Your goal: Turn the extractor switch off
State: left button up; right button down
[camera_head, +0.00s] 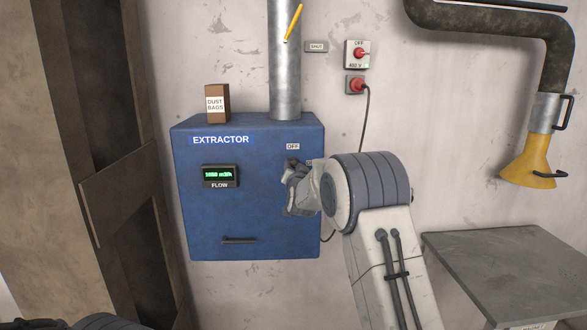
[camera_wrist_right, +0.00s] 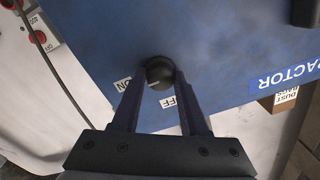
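The blue extractor cabinet (camera_head: 262,225) stands against the wall, with its display reading a flow of about 1050 m3/h. Its dark round switch knob (camera_wrist_right: 159,72) shows in the right wrist view, with an ON label on the left and an OFF label below right. A pale mark on the knob points toward the ON side. My right gripper (camera_wrist_right: 159,82) is open, its two fingers on either side of the knob with small gaps visible. In the head view my right gripper (camera_head: 293,174) hides most of the switch. A dark part of my left arm shows at the bottom left edge; its fingers cannot be made out.
A dust bags box (camera_head: 217,104) and a metal duct (camera_head: 284,75) are on top of the cabinet. A red wall switch (camera_head: 359,53) and a red plug (camera_head: 356,85) are above right. A grey table (camera_head: 500,262) stands at right, below a yellow hood (camera_head: 528,164).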

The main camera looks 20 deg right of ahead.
jog(key=shift+n, duration=0.3)
jog(key=n+b, duration=0.1)
jog(key=n, duration=0.1)
jog(key=shift+n, duration=0.3)
jog(key=n, duration=0.3)
jog(key=shift+r+b, duration=0.1)
jog(key=shift+b, duration=0.3)
jog(key=n, duration=0.3)
jog(key=shift+a+p, duration=0.1)
jog(key=shift+p, duration=0.2)
jog(key=n, duration=0.2)
jog(key=shift+r+n+p, duration=0.1)
jog(key=shift+n+p, duration=0.3)
jog(key=n+p, duration=0.2)
jog(key=n, duration=0.3)
jog(key=shift+n, duration=0.4)
